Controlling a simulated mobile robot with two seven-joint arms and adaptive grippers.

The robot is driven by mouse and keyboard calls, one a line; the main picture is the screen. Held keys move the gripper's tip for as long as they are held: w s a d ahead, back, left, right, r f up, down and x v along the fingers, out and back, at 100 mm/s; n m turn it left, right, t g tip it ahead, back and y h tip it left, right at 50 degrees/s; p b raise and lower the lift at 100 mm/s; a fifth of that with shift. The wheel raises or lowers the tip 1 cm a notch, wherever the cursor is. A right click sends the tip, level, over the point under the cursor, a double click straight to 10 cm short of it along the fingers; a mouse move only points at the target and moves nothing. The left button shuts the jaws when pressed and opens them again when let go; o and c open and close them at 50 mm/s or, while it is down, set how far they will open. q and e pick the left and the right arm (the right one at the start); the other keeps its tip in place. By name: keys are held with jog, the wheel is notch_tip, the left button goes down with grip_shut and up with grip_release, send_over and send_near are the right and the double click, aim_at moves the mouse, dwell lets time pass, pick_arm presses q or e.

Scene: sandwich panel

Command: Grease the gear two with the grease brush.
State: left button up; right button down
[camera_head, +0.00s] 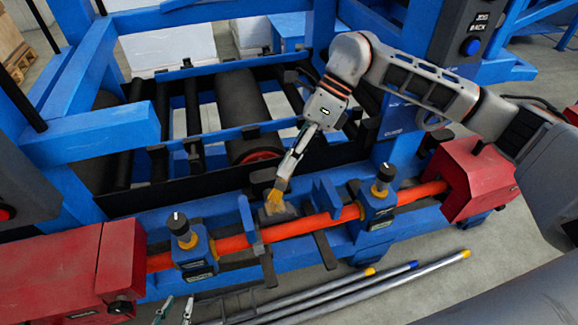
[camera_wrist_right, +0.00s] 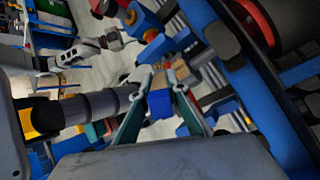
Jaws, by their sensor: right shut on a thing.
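My right gripper (camera_head: 284,182) points down over the blue frame and is shut on the grease brush. The brush's yellow tip (camera_head: 274,197) shows just below the fingers, close above a grey piece (camera_head: 279,212) behind the orange shaft; I cannot tell whether they touch. In the right wrist view, a blue and tan piece (camera_wrist_right: 160,98), apparently the brush, sits between the fingers of this gripper (camera_wrist_right: 168,82). No part is clearly marked as gear two. My left gripper (camera_head: 175,308) shows only its two fingertips at the bottom edge, apart, with nothing visible between them.
The orange shaft (camera_head: 300,227) runs between red housings (camera_head: 66,272) and (camera_head: 478,178). Blue clamps with black knobs (camera_head: 195,250) and (camera_head: 378,204) rise along it. Rollers (camera_head: 238,105) lie behind. Several grey rods (camera_head: 420,276) lie in front.

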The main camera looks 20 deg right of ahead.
jog(key=shift+r, duration=0.55)
jog(key=shift+r+p, duration=0.95)
jog(key=shift+r, duration=0.6)
jog(key=shift+s+d+f+b, duration=0.1)
jog(key=shift+d+f+b, duration=0.1)
jog(key=shift+f+b, duration=0.25)
jog(key=shift+s+d+f, duration=0.1)
jog(key=shift+d+f, duration=0.15)
jog(key=shift+f, duration=0.2)
